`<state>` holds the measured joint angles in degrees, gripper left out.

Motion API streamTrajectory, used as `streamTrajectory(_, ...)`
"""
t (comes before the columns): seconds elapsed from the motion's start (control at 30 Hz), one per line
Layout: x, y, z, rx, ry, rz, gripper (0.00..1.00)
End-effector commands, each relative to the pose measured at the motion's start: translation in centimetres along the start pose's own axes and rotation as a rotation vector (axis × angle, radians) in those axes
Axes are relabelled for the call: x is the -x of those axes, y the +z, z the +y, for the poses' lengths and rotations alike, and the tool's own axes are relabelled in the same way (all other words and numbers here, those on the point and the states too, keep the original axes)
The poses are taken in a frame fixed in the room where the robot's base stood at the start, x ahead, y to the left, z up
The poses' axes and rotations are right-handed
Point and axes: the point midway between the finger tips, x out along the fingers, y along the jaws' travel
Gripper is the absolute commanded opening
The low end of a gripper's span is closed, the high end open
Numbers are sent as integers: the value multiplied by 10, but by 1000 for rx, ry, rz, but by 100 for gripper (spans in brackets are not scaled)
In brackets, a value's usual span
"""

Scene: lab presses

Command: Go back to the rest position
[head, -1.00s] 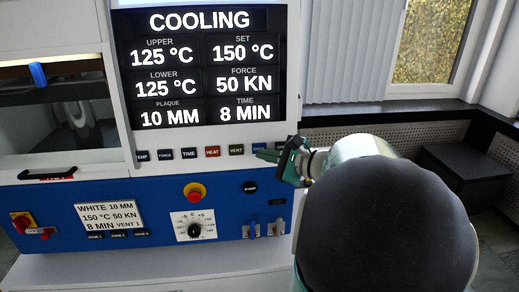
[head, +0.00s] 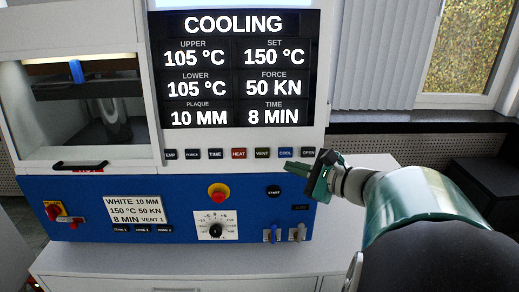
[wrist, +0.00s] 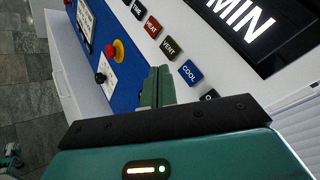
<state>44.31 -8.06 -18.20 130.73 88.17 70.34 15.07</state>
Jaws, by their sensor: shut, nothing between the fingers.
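My gripper (head: 306,172) is in front of the press's button row at the right, close to the blue COOL button (head: 285,152) and the OPEN button (head: 308,152). Its green fingers are together and hold nothing; they also show in the wrist view (wrist: 158,88), with the COOL button (wrist: 191,73) just beyond them. Whether the fingertips touch the panel I cannot tell. The press (head: 110,180) is white and blue. Its screen (head: 236,68) reads COOLING, upper and lower 105 °C, set 150 °C, 50 kN, 10 mm, 8 min.
A red emergency knob (head: 218,192), a dial (head: 215,229) and a label card (head: 134,210) are on the blue front. The chamber window (head: 82,105) is at the left. A white cabinet (head: 180,262) is below. A dark box (head: 485,185) stands at the right by the window.

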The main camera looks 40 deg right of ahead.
Motion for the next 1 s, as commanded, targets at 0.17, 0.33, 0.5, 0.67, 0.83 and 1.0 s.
streamTrajectory(0.17,0,0,0,0,0,0,0)
streamTrajectory(0.33,0,0,0,0,0,0,0)
streamTrajectory(0.5,-6,8,9,28,39,-6,0)
streamTrajectory(0.67,-30,48,66,211,265,-38,0)
streamTrajectory(0.83,-37,95,156,596,610,-93,0)
streamTrajectory(1.0,-20,119,221,1058,879,-150,0)
